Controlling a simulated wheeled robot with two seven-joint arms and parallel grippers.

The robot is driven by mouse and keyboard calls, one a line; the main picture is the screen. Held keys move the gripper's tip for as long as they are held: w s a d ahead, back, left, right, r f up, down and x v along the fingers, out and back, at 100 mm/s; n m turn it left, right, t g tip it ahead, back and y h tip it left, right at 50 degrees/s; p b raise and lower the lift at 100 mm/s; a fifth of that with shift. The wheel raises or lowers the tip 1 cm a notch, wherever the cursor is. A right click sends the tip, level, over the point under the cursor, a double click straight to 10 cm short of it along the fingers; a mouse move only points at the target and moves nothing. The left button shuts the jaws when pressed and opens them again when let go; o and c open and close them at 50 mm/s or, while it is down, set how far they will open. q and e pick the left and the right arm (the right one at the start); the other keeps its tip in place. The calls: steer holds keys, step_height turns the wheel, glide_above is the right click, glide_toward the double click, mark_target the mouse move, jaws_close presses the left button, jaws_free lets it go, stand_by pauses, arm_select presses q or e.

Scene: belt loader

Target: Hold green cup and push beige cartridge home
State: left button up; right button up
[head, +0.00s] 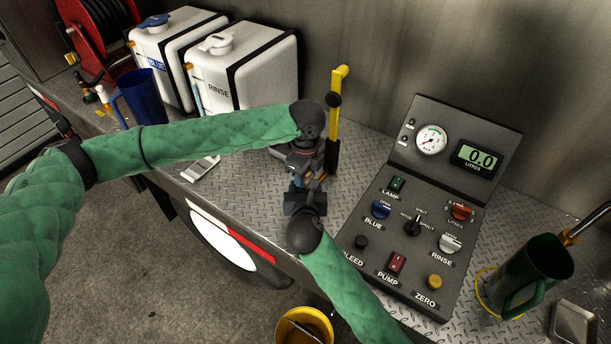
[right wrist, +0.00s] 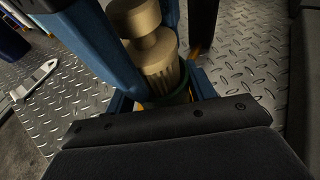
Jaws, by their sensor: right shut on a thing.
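The beige cartridge (right wrist: 158,62), with a round knob on top and a ribbed body, stands in the green cup (right wrist: 181,97) in the right wrist view. Only a little of the cup's green rim shows. My right gripper (right wrist: 165,92) is shut around the cup, its blue fingers at the sides. In the head view my right gripper (head: 307,183) is at the deck's front edge. My left gripper (head: 302,166) is close above it, partly overlapping it. Its fingertips are too small to read. Cup and cartridge are hidden there among the grippers.
A control panel (head: 410,222) stands to the right, with a green jug (head: 530,268) beyond it. A yellow-handled lever (head: 336,120) rises just behind the grippers. White tanks (head: 250,75) and a blue jug (head: 144,98) stand back left. A yellow bucket (head: 284,332) is below the edge.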

arm_select(q)
steer(key=o, duration=0.4)
steer(key=shift+o, duration=0.2)
steer(key=shift+r, duration=0.15)
step_height(320, 180, up, 12)
steer(key=shift+f, duration=0.1)
